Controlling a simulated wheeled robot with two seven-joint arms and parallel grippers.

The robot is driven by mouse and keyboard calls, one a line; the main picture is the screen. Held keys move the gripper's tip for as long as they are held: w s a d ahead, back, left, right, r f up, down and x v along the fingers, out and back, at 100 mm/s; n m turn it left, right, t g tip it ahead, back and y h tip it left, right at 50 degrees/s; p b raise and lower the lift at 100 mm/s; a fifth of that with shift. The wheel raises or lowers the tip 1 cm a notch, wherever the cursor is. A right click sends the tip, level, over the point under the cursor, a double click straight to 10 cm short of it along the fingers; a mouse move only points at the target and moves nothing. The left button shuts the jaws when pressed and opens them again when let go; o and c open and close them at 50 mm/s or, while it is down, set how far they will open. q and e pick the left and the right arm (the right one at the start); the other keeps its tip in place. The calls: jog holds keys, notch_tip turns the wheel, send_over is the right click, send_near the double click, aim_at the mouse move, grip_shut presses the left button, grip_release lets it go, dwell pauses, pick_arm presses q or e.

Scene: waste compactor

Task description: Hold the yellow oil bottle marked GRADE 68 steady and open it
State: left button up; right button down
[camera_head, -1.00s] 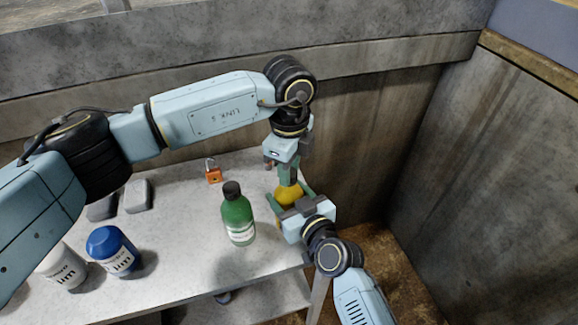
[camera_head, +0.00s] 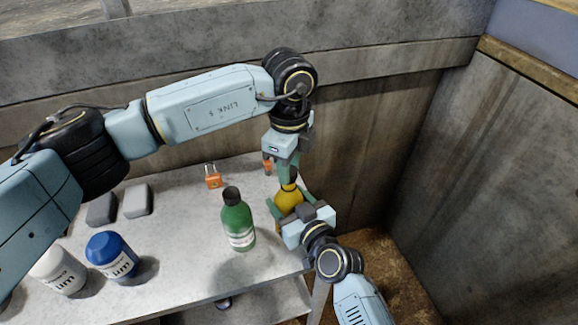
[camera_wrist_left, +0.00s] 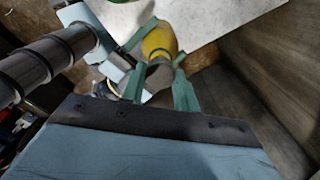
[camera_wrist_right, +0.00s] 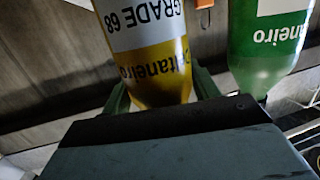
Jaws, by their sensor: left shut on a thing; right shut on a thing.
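The yellow oil bottle (camera_head: 289,203) stands upright at the right end of the table. Its GRADE 68 label (camera_wrist_right: 145,20) shows in the right wrist view, upside down. My right gripper (camera_head: 291,212) is shut around the bottle's body from the near right side. My left gripper (camera_head: 288,178) points down from above and is shut on the bottle's dark cap (camera_wrist_left: 160,76). The yellow shoulder (camera_wrist_left: 159,41) shows beyond the cap in the left wrist view. I cannot tell whether the cap is free of the neck.
A green bottle (camera_head: 238,220) stands close left of the yellow one. An orange padlock (camera_head: 213,180) lies behind it. Blue (camera_head: 112,255) and white (camera_head: 60,270) bottles and grey blocks (camera_head: 137,201) are at the left. Walls (camera_head: 480,170) close the back and right.

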pick_arm(q)
jog(key=shift+r, duration=0.1)
jog(key=shift+r, duration=1.95)
pick_arm(e)
jog(key=shift+c, duration=1.5)
grip_release()
jog(key=shift+s, duration=0.1)
